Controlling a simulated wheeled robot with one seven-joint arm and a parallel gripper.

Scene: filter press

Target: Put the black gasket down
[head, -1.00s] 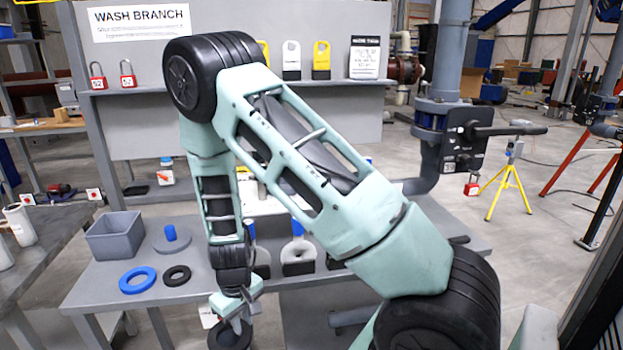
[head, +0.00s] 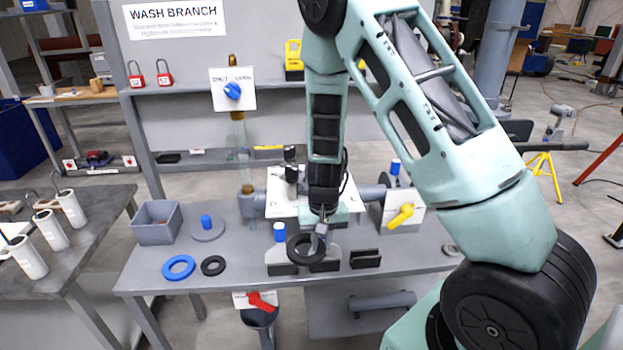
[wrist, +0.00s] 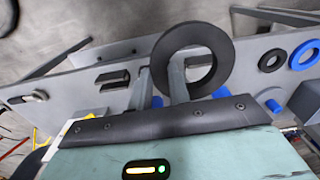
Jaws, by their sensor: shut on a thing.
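A large black gasket (head: 292,252), a thick flat ring, hangs in my gripper (head: 320,232) in the head view. It appears in front of or over the grey bench's middle. In the wrist view the gasket (wrist: 223,60) stands beside and partly behind the fingertips of my gripper (wrist: 161,76). The jaws are shut on its rim. A smaller black ring (head: 213,257) and a blue ring (head: 179,275) lie flat on the bench at left. I cannot tell the gap between the held gasket and the grey stand behind it.
The grey bench (head: 240,272) holds a grey bin (head: 157,225), a round base with a blue peg (head: 207,230), and a black slotted block (head: 365,259). A yellow-handled valve (head: 400,217) stands at right. A red-handled valve (head: 262,301) sits below the front edge. Bench at right front is bare.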

